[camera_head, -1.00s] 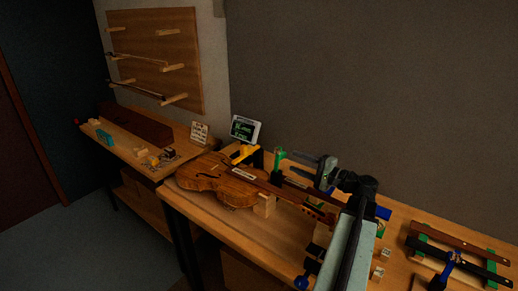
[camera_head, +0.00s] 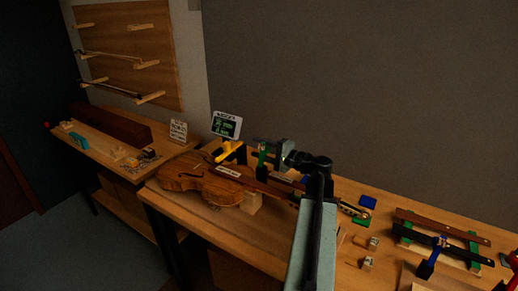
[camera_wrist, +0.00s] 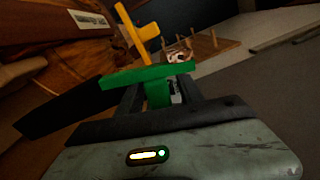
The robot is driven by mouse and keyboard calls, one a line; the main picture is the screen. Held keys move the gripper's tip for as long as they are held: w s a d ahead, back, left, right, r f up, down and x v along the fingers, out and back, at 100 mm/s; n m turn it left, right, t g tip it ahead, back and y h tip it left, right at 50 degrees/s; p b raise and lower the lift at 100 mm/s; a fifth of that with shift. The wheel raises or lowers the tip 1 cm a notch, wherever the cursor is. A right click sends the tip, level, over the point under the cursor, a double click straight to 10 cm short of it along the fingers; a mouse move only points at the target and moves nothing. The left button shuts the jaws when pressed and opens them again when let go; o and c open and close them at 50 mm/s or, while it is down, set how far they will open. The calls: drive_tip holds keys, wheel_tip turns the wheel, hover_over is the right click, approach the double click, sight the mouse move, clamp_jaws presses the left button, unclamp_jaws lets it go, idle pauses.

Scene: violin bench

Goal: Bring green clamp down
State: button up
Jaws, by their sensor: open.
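The green clamp (camera_head: 262,158) stands by the violin's neck end of the body, upright in the head view. In the wrist view its green bar (camera_wrist: 120,79) lies across the front of my gripper (camera_wrist: 160,92). A green post below the bar shows between the two dark fingers, which are apart. I cannot tell whether either finger touches it. In the head view my gripper (camera_head: 274,147) reaches the clamp from the right and partly hides it. The violin (camera_head: 205,182) lies on the bench.
A yellow clamp (camera_head: 229,152) stands just left of the green one, and shows close beyond it in the wrist view (camera_wrist: 137,36). A small screen (camera_head: 227,125) stands behind. Small blocks (camera_head: 367,263) and a rack with dark strips (camera_head: 440,236) are at the right.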

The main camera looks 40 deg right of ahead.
clamp_jaws()
idle(1.2)
